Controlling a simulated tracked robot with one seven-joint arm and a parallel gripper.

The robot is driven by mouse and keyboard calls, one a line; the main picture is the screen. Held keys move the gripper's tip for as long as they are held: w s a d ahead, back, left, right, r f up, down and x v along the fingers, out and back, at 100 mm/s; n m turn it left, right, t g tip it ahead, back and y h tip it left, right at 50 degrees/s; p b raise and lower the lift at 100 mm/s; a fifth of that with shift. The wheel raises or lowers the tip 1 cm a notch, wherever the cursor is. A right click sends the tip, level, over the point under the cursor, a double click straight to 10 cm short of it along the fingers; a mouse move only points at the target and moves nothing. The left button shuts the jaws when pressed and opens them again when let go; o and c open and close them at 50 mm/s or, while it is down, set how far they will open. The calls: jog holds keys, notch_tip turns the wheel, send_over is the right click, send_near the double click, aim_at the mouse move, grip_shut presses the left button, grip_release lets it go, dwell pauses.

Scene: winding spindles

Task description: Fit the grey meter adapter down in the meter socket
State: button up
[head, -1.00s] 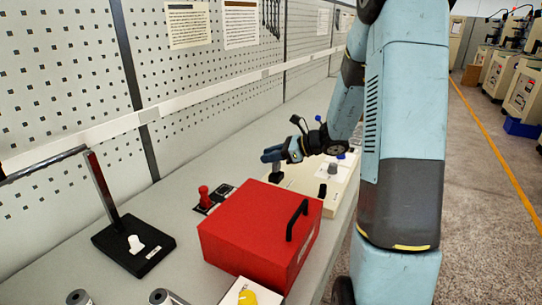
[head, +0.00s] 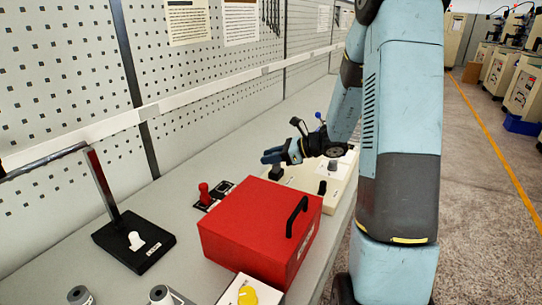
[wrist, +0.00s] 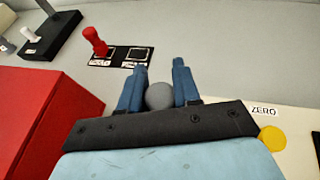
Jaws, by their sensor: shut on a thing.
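My gripper (head: 274,156) is over the left end of the cream panel (head: 299,179), behind the red box. In the wrist view my gripper (wrist: 158,72) has its two blue fingers closed on the grey meter adapter (wrist: 159,96), whose round grey top shows between them. In the head view a dark post-like part (head: 275,173) shows just below the fingertips; I cannot tell whether it is the adapter or part of the panel. The meter socket cannot be made out clearly; the gripper hides the spot beneath it.
The red box (head: 252,222) with a black handle stands close in front of my gripper. A red adapter (wrist: 95,41) stands on a black marked pad (wrist: 137,57) with an empty square beside it. A yellow button (wrist: 272,138) is right of the gripper. A black stand (head: 134,243) is at left.

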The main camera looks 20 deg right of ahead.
jog(key=shift+f, duration=0.85)
jog(key=o, duration=1.1)
jog(key=v, duration=1.3)
jog(key=shift+s+d+r, duration=0.1)
jog(key=shift+s+d, duration=0.05)
jog(key=shift+d, duration=0.25)
jog(key=shift+a, duration=0.1)
jog(key=s+a+r+n+g+h, duration=0.2)
jog(key=s+a+r+n+h, duration=0.3)
jog(key=s+n, duration=0.35)
jog(key=s+a+r+n+g+h, duration=0.25)
jog(key=s+a+r+n, duration=0.3)
jog(key=s+n, duration=0.3)
jog(key=s+r+n+t+h, duration=0.1)
jog(key=s+n, duration=0.1)
jog(key=s+r+n+t+h, duration=0.1)
jog(key=s+n, duration=0.1)
jog(key=s, duration=0.1)
jog(key=s+d+r+n+t+h, duration=0.1)
jog(key=s+r+n+h, duration=0.1)
jog(key=shift+s+n, duration=0.2)
jog(key=shift+n, duration=0.1)
